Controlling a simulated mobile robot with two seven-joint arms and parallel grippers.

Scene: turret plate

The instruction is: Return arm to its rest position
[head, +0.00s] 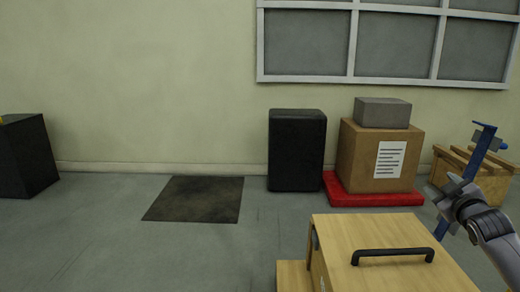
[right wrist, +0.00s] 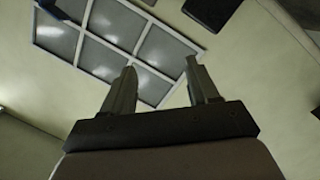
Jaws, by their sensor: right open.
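My right arm comes in from the right edge in the head view. Its gripper (head: 447,191) is raised to the right of the wooden box with the black handle. In the right wrist view the two fingers of the gripper (right wrist: 161,68) stand apart with nothing between them. The gripper points up toward the wall and window. My left gripper is not in view.
A wooden box (head: 335,260) with a black handle (head: 392,254) stands in front. Behind are a black bin (head: 296,150), a cardboard box (head: 365,160) on a red base (head: 372,200), a blue clamp-like tool (head: 480,150) and a wooden crate (head: 506,187).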

